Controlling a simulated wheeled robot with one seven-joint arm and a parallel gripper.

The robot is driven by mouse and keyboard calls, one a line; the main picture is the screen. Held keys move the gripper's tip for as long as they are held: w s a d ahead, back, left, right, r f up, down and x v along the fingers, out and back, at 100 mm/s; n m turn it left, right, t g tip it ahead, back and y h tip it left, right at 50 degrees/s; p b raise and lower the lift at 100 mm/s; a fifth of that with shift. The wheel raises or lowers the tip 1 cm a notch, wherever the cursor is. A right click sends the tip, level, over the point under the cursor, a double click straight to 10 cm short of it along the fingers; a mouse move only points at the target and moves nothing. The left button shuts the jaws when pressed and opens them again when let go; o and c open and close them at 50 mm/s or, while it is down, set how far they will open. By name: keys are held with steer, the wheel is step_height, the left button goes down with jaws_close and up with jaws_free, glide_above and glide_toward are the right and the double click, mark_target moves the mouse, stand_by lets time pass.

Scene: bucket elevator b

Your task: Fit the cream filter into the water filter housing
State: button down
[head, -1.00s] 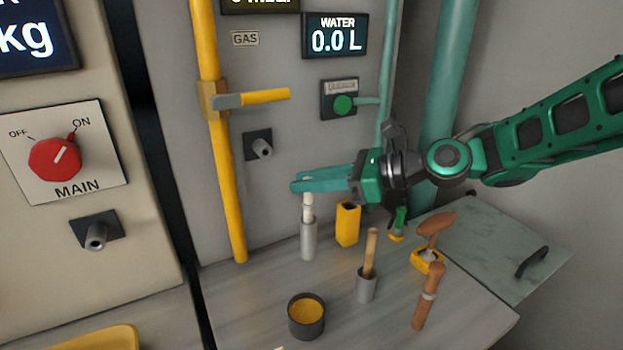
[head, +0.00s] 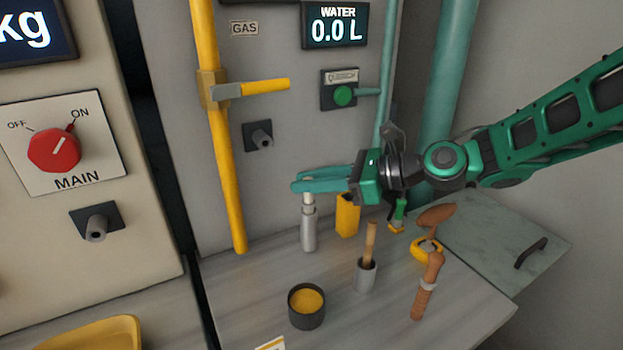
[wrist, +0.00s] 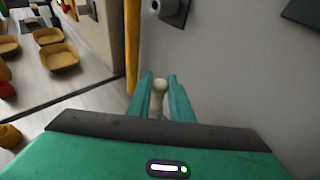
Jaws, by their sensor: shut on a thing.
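The cream filter (head: 308,199) is a thin pale upright stick. My gripper (head: 298,186) is shut on its top end. The grey cylinder (head: 308,236), which looks like the water filter housing, stands upright on the counter directly below. The filter's lower end meets the housing's top and appears to be partly inside it; how deep is hidden. In the wrist view the filter's knobbed top (wrist: 159,86) shows between the two green fingers, and the housing is out of sight.
Near the housing stand a yellow box (head: 347,215), a grey cup with a wooden handle (head: 367,272), a dark pot of yellow stuff (head: 306,306) and a brown-handled tool (head: 428,288). The wall with the yellow pipe (head: 228,170) is close behind. The front counter has free room.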

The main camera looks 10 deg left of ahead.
steer(key=shift+f, duration=0.7)
steer(key=c, duration=1.5)
jaws_free()
steer(key=shift+v, duration=5.35)
